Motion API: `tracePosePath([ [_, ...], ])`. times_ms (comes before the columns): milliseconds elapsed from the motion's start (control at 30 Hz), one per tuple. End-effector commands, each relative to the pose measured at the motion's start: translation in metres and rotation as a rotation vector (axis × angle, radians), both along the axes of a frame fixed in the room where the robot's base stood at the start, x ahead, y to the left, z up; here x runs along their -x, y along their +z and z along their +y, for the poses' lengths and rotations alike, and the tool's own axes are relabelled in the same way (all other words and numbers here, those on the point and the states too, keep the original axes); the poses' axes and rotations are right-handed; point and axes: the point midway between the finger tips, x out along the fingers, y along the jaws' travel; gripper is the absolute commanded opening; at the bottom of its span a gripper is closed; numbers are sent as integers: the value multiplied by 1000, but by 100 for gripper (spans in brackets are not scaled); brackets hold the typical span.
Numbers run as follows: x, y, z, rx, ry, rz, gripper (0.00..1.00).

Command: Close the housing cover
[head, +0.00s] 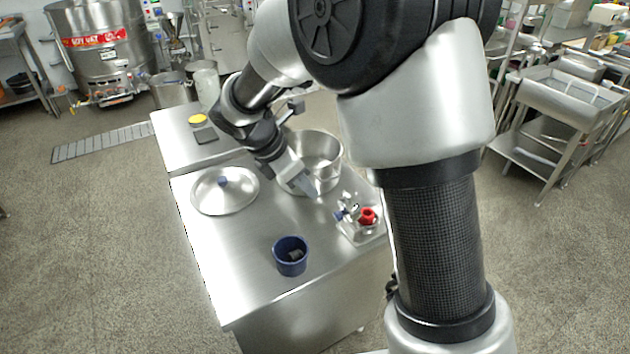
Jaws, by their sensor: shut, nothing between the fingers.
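A round steel cover (207,200) with a blue knob lies flat on the steel worktop, left of an open-topped steel vessel (333,165). I take this disc to be the housing cover, but no label or hinge shows. The vessel's opening faces up and is uncovered. My gripper (308,190) is shut and empty. It points down and to the right in front of the vessel and hides part of its wall. It is to the right of the cover and apart from it. I cannot tell whether it touches the vessel.
A small fixture with a red knob (368,215) stands right of my gripper. A blue cup (290,256) holding dark pieces is near the front. A yellow disc (197,119) and a dark pad (205,135) lie at the back left. The worktop (225,265) is clear at front left.

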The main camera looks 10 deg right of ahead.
Motion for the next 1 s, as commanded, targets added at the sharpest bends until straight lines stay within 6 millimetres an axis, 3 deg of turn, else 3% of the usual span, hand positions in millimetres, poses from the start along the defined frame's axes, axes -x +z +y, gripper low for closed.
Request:
tracePosePath([
  [433, -15, -83, -42, 0, -5, 3, 0],
  [700, -29, -67, -72, -3, -6, -2, 0],
  [1000, -31, -66, -76, -2, -4, -2, 0],
])
